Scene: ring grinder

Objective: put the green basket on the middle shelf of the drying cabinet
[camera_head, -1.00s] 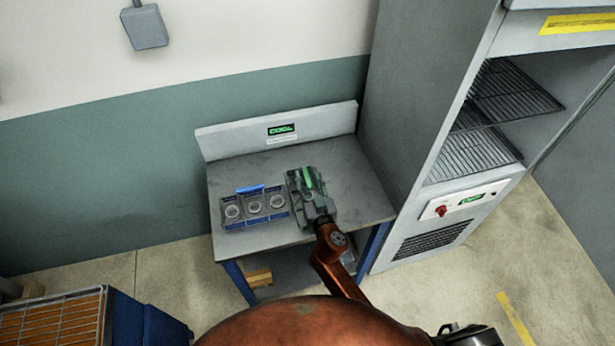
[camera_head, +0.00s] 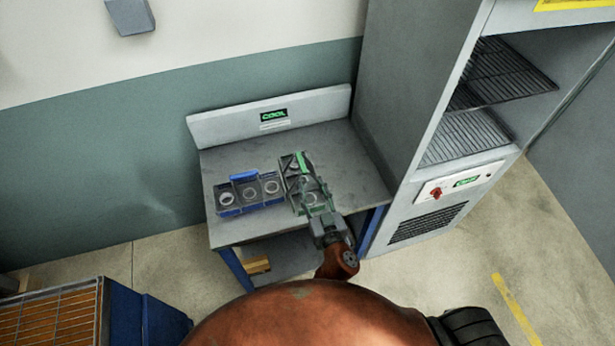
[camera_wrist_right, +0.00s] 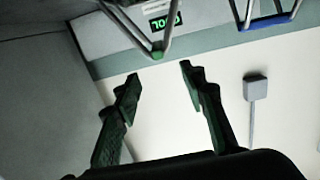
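The green basket (camera_head: 287,178) stands on the grey table, right of a blue-handled basket. It is a grey compartment tray with a green handle (camera_head: 302,162); my gripper hides part of it. The handle also shows in the right wrist view (camera_wrist_right: 157,51), just beyond the fingertips. My right gripper (camera_wrist_right: 159,72) is open and empty, its fingers apart; in the head view (camera_head: 308,188) it is over the front part of the basket. My left gripper is not in view. The drying cabinet (camera_head: 415,90) stands open at right, with wire shelves (camera_head: 500,75) inside.
The blue-handled basket (camera_head: 250,192) with rings sits close to the left. A backboard with a COOL sign (camera_head: 274,115) rises behind the table (camera_head: 340,150). The cabinet side borders the table's right edge.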

